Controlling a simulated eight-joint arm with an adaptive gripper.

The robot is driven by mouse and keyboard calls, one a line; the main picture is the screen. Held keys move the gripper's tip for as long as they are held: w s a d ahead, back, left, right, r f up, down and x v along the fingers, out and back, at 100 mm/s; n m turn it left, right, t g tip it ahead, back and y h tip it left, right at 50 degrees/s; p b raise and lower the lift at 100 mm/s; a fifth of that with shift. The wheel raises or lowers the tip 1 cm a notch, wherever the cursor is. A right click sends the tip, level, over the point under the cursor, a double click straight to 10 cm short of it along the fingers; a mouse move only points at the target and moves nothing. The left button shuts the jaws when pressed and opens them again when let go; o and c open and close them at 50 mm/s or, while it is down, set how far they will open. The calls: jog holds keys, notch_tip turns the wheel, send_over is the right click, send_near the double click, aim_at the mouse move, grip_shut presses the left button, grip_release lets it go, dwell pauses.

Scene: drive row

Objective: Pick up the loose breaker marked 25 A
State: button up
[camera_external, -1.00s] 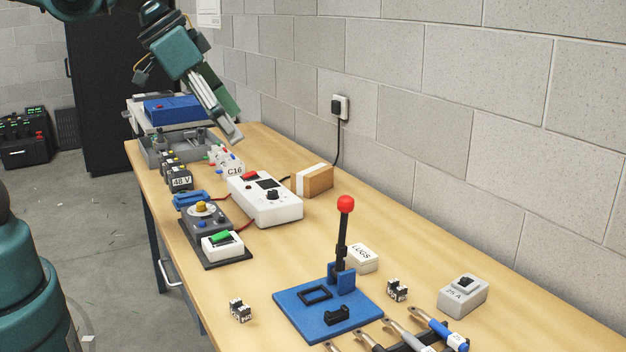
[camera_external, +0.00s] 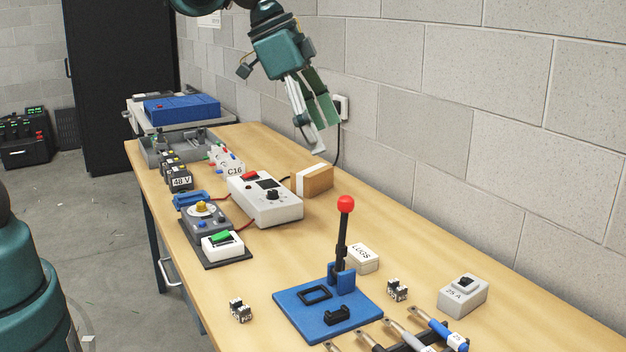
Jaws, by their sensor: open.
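The loose breaker marked 25 A (camera_external: 463,295) is a light grey block with a black switch on top. It stands upright on the right part of the bench, near the wall. My gripper (camera_external: 312,147) is open and empty. It hangs in the air above the back of the bench, near the wall and over the tan and white block, well to the left of the breaker and apart from it.
A blue press (camera_external: 328,303) with an upright red-knobbed lever stands left of the breaker. A LUGS box (camera_external: 362,257), small black and white parts (camera_external: 397,290) and a row of tools (camera_external: 430,330) are near. A white control box (camera_external: 265,200) sits mid-bench. The wall runs along the right.

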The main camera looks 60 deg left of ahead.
jog(key=w+d+f+m+g+h, duration=0.1)
jog(key=w+d+f+m, duration=0.1)
jog(key=w+d+f, duration=0.4)
jog(key=w+d+f+m+g, duration=0.1)
jog(key=w+d+f+m, duration=0.25)
jog(key=w, duration=0.45)
jog(key=m+g+h, duration=0.1)
jog(key=m+g, duration=0.1)
jog(key=m, duration=0.1)
send_near(462, 273)
jog(key=x, duration=0.4)
jog(key=shift+s+f, duration=0.1)
jog(key=shift+f, duration=0.3)
jog(key=shift+d+f+m, duration=0.25)
jog(key=shift+f, duration=0.1)
jog(key=shift+f+b, duration=0.15)
jog(key=shift+b, duration=0.15)
jog(key=shift+x, duration=1.15)
jog(key=shift+d, duration=0.15)
jog(key=shift+x, duration=2.55)
jog(key=shift+d, duration=0.1)
